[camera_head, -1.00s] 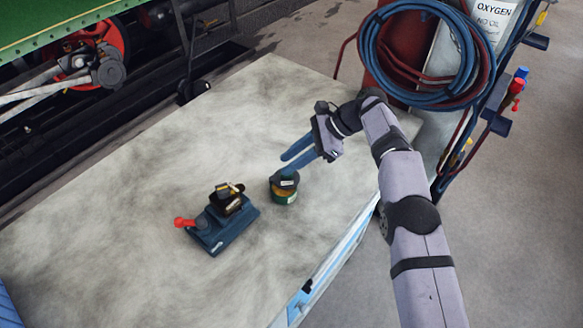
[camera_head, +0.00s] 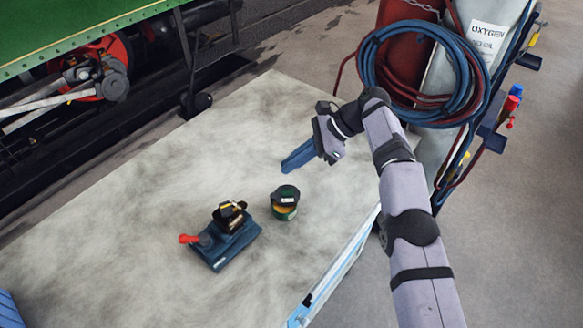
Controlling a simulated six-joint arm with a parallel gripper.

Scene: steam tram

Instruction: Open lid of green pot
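The small green pot (camera_head: 285,213) stands on the pale tabletop, right of the middle. Its dark round lid (camera_head: 286,194) shows over its top with a small light label. An orange-yellow patch shows just below the lid's front edge; I cannot tell whether it is a label or contents. My gripper (camera_head: 291,167) is above the table, beyond and slightly right of the pot, apart from it in the picture. Its two blue fingers lie together with no visible gap and nothing between them.
A dark blue block-like tool (camera_head: 225,245) with a red-tipped handle (camera_head: 189,239) and a black and yellow item (camera_head: 230,214) lies left of the pot. Coiled hoses (camera_head: 372,60) and an oxygen cylinder (camera_head: 478,65) stand behind my arm. The table's left side is clear.

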